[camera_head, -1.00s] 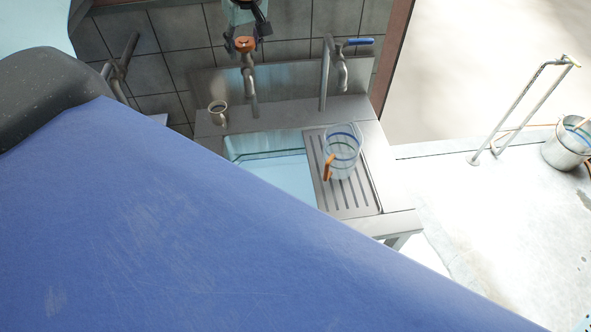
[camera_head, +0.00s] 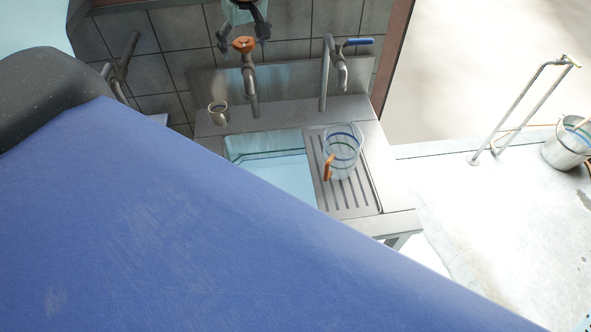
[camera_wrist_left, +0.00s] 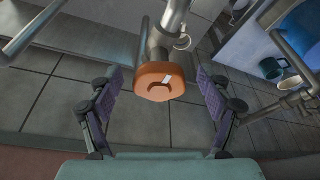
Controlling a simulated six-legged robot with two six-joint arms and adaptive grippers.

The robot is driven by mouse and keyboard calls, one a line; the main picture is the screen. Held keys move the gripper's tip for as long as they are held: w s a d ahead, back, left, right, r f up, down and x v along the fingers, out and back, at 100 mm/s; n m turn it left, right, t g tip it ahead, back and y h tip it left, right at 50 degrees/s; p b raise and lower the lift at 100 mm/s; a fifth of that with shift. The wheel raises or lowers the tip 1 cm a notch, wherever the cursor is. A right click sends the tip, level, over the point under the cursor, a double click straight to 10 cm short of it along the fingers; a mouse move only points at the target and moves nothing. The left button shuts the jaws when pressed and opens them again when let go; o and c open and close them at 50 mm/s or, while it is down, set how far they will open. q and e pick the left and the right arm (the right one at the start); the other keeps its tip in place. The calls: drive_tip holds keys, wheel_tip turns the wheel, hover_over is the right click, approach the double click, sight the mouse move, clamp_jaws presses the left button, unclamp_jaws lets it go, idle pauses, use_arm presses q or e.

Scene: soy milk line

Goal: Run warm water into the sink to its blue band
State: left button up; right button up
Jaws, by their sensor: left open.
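The sink (camera_head: 228,150) has a pale blue inside and a dark teal line along its back wall. My blue body hides its front part, and I cannot tell the water level. The orange-knobbed tap (camera_head: 243,44) stands behind it, its grey spout pointing down; I make out no stream. The blue-lever tap (camera_head: 358,41) is to its right. My left gripper (camera_head: 243,40) is open just above the orange knob. In the left wrist view, the orange knob (camera_wrist_left: 160,82) lies between the spread fingers (camera_wrist_left: 158,100), with gaps on both sides. My right gripper is not in view.
A clear jug (camera_head: 342,155) with coloured bands and an orange handle stands on the ribbed drainboard (camera_head: 365,200). A small metal cup-shaped fitting (camera_head: 217,108) is at the sink's back left. A bucket (camera_head: 565,148) and a metal rail (camera_head: 520,105) stand on the open floor at right.

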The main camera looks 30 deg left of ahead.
use_arm(q)
drive_tip(key=shift+r, duration=0.1)
drive_tip(key=shift+r, duration=3.4)
drive_tip(key=v, duration=1.2)
drive_tip(key=shift+f, duration=0.1)
